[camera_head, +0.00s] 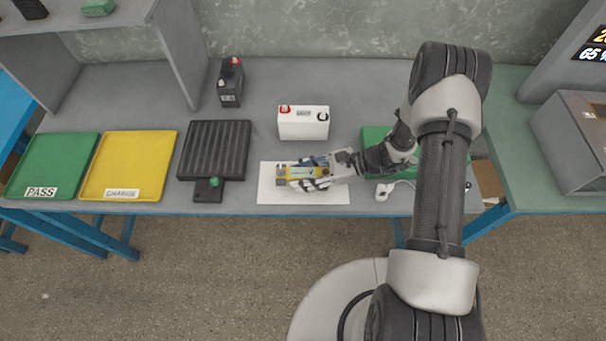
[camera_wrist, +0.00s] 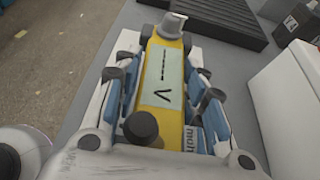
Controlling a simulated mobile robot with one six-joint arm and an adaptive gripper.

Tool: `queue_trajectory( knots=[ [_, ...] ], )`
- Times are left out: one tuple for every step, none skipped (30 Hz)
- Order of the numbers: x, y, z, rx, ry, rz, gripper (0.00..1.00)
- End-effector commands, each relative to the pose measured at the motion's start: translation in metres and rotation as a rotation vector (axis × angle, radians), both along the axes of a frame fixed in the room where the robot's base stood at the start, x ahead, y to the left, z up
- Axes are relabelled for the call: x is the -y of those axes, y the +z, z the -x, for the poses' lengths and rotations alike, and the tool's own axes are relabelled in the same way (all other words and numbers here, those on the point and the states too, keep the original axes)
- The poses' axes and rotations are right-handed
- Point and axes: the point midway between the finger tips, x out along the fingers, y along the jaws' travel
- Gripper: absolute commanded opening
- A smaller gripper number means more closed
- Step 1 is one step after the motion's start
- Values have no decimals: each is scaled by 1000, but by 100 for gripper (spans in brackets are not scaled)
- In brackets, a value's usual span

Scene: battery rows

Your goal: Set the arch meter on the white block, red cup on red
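The arch meter (camera_wrist: 165,75) is a yellow bar with a pale display. A grey cup is at its far end and a dark round knob at its near end; I see no red on either. In the head view the meter (camera_head: 296,172) is over a white mat; I cannot tell whether it touches it. My gripper (camera_head: 305,174) has its fingers along both sides of the meter and appears shut on it. The white block (camera_head: 303,125) stands behind the mat, with a red cap at its left and a black cap at its right. It shows at the right of the wrist view (camera_wrist: 290,110).
A white mat (camera_head: 265,195) lies at the table's front edge. A dark ribbed plate (camera_head: 213,150), a yellow tray (camera_head: 127,193) and a green tray (camera_head: 20,190) lie to the left. A dark battery (camera_head: 230,88) stands behind. A green object (camera_head: 375,135) is partly hidden by my arm.

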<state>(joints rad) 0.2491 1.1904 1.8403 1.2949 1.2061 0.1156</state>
Motion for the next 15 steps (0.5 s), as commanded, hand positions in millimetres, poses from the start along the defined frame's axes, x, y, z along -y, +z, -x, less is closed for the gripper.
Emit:
queue_trajectory(
  knots=[
    [0, 0, 0, 0, 0, 0, 32],
    [0, 0, 0, 0, 0, 0, 30],
    [0, 0, 0, 0, 0, 0, 27],
    [0, 0, 0, 0, 0, 0, 25],
    [0, 0, 0, 0, 0, 0, 23],
    [0, 0, 0, 0, 0, 0, 21],
    [0, 0, 0, 0, 0, 0, 19],
    [0, 0, 0, 0, 0, 0, 17],
    [0, 0, 0, 0, 0, 0, 14],
    [0, 0, 0, 0, 0, 0, 12],
    [0, 0, 0, 0, 0, 0, 10],
    [0, 0, 0, 0, 0, 0, 7],
    [0, 0, 0, 0, 0, 0, 5],
    [0, 0, 0, 0, 0, 0, 3],
    [0, 0, 0, 0, 0, 0, 1]
  ],
)
